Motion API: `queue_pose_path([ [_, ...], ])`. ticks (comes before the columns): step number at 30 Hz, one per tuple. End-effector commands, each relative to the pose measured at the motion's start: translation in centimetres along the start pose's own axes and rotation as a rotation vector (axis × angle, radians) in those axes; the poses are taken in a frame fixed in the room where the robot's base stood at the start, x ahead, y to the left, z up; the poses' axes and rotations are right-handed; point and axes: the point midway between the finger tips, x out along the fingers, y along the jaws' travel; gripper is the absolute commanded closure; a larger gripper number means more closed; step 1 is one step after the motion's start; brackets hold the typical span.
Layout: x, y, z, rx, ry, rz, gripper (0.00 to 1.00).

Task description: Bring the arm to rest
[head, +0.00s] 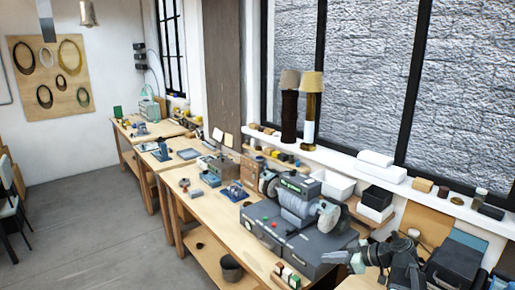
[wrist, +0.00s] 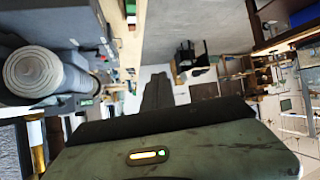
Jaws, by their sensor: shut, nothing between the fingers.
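My gripper (wrist: 157,80) shows in the wrist view as dark fingers closed together, with nothing between them. Its green-grey housing with a small lit indicator fills the bottom of that view. In the head view my dark arm is folded at the lower right, and my gripper (head: 332,257) points left beside the grey bench machine (head: 300,225). I cannot tell whether it touches the machine. The wrist view shows a round ribbed part of a grey machine (wrist: 42,75) at the left, apart from the fingers.
A long wooden workbench (head: 205,205) carries several tools. White and black boxes (head: 376,200) stand behind the machine. Two lamps (head: 310,100) stand on the white window sill (head: 345,158). A dark bucket (head: 231,268) sits on the lower shelf. The grey floor (head: 80,230) at left is mostly clear.

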Motion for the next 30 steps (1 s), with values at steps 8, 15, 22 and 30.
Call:
queue_pose_path([
  [8, 16.1, -12.6, 7.7, 0.104, -0.388, -0.201, 1.0],
  [15, 18.1, -17.3, 14.8, 0.391, -0.813, -0.005, 1.0],
  [22, 13.4, -15.2, 18.1, 0.746, -0.983, 0.365, 1.0],
  [30, 13.2, -15.2, 18.2, 0.9, -0.973, 0.464, 1.0],
])
